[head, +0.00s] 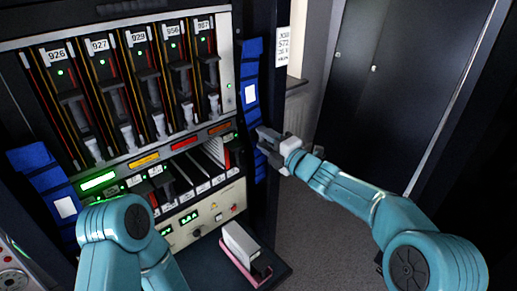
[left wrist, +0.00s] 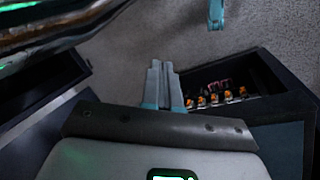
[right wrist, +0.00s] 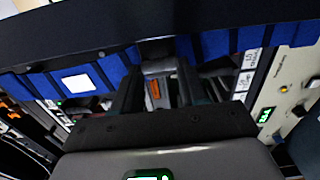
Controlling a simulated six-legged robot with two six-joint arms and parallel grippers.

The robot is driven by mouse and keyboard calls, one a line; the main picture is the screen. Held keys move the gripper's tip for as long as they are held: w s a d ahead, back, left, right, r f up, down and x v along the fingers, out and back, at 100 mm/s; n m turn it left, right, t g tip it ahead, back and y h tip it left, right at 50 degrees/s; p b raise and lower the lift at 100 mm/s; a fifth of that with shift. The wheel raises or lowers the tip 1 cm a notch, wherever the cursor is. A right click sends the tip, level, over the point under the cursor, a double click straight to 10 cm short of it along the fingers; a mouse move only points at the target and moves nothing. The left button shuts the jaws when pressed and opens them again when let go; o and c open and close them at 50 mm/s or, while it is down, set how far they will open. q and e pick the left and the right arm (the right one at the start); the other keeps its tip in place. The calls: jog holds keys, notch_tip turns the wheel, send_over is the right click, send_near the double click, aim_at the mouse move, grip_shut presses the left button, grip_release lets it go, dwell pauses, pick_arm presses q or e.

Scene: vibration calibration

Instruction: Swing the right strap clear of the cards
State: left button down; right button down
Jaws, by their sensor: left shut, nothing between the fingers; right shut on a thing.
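The right strap (head: 250,72) is a blue padded band with a white label, running down the right edge of the rack. It crosses the top of the right wrist view (right wrist: 215,45). My right gripper (head: 268,140) is at its lower half, shut on the strap, seemingly at a dark grip piece (right wrist: 156,50). The cards (head: 138,72) stand upright in numbered slots left of the strap; more cards (head: 185,178) sit in a lower row. My left gripper (left wrist: 163,72) is shut and empty over the floor; in the head view it is hidden behind my left arm.
A second blue strap (head: 42,178) hangs at the rack's left side. Dark cabinet doors (head: 385,75) stand at right. Floor (head: 305,225) is clear between.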

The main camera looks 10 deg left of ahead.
jog(key=shift+w+d+r+n, duration=0.25)
jog(key=shift+w+d+n, duration=0.15)
jog(key=shift+w+d, duration=0.2)
jog(key=shift+w, duration=0.1)
